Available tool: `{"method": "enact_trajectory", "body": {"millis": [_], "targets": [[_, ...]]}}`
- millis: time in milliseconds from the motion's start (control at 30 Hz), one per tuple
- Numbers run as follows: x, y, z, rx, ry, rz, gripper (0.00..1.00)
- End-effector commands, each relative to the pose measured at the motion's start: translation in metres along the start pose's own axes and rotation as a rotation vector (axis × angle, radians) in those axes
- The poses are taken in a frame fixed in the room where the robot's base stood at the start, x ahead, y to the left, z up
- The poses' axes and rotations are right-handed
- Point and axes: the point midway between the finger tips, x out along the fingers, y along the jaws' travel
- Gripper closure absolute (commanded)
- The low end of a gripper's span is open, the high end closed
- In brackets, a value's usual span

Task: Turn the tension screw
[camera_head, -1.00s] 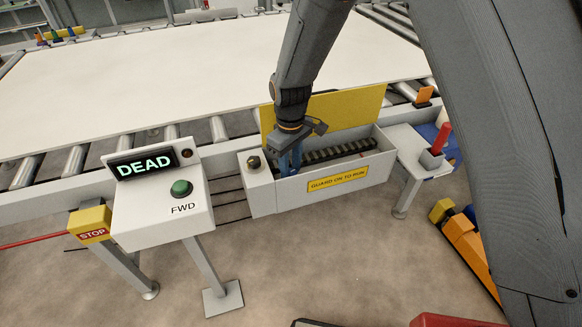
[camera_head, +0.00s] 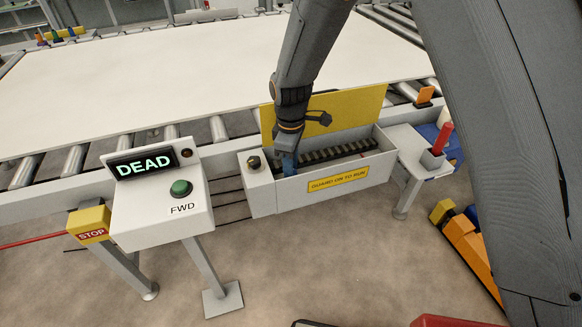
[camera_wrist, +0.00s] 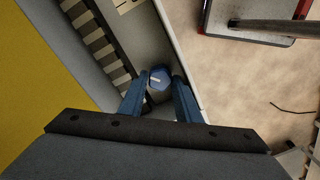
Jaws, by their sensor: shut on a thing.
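The tension screw (camera_wrist: 158,78) shows in the wrist view as a blue hexagonal head with a pale mark, down in the grey trough. My gripper (camera_wrist: 159,82) has its two blue fingers on either side of the head, shut on it. In the head view my gripper (camera_head: 288,160) reaches down into the left end of the open box (camera_head: 338,183) labelled "GUARD ON TO RUN", and the screw is hidden there. The yellow guard (camera_head: 350,108) stands raised behind the box. The dark ribbed chain or belt (camera_head: 335,153) lies along the trough.
A control post with a "DEAD" display (camera_head: 144,162), green FWD button (camera_head: 181,188) and yellow STOP box (camera_head: 90,224) stands left. A side shelf (camera_head: 412,150) carries a red-handled item (camera_head: 441,138). A wide white sheet (camera_head: 200,75) covers the rollers behind.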

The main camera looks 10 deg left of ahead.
Motion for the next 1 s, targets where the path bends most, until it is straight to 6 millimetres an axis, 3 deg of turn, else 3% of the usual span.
{"method": "enact_trajectory", "body": {"millis": [233, 267, 367, 1000], "targets": [[-0.0002, 0.0016, 0.0015, 0.001, -0.001, 0.002, 0.92], [-0.0002, 0.0017, 0.0016, 0.001, -0.001, 0.002, 0.66], [-0.0002, 0.0013, 0.001, 0.001, 0.0, 0.002, 0.51], [0.0002, -0.0011, -0.0005, 0.042, -0.001, -0.001, 0.51]]}}
